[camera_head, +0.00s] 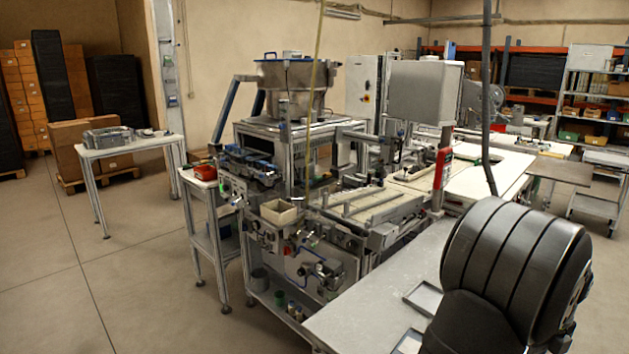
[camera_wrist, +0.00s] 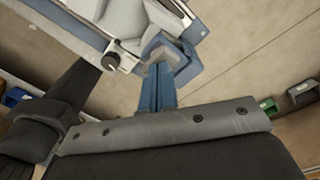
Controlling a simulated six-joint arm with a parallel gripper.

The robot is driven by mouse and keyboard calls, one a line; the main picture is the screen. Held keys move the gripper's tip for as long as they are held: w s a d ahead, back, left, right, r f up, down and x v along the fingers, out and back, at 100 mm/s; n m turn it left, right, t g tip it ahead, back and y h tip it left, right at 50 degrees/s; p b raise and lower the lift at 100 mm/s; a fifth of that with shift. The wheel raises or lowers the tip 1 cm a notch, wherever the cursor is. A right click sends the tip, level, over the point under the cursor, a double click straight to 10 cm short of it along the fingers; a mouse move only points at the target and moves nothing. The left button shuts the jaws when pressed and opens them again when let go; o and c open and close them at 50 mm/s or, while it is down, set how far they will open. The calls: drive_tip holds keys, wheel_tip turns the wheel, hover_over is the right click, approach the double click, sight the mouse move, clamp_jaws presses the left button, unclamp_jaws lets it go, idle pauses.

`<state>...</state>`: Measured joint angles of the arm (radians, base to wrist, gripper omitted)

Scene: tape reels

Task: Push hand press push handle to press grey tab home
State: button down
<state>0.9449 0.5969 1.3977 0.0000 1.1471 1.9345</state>
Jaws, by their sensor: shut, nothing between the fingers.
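My gripper (camera_wrist: 168,62) shows in the wrist view as blue fingers close together, reaching up from a grey bar with dark screws. It is shut, with nothing seen held between the fingers. Just above and left of the fingertips in the picture is a pale grey part (camera_wrist: 125,18) with a black round knob (camera_wrist: 111,61) on a metal-edged plate. Whether the fingers touch it cannot be told. I cannot make out the hand press, its push handle or the grey tab for certain in either view. My gripper is not seen in the head view.
A machine with a metal bowl (camera_head: 292,88) stands mid-room in the head view, with a beige bin (camera_head: 279,213) at its front. A pale bench (camera_head: 365,305) is at the lower right. A small table (camera_head: 120,147) stands at left. The floor at left is clear.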

drive_tip(key=shift+f, duration=0.5)
idle(3.2)
drive_tip(key=shift+r, duration=3.55)
drive_tip(key=shift+f, duration=2.9)
drive_tip(key=c, duration=2.2)
unclamp_jaws()
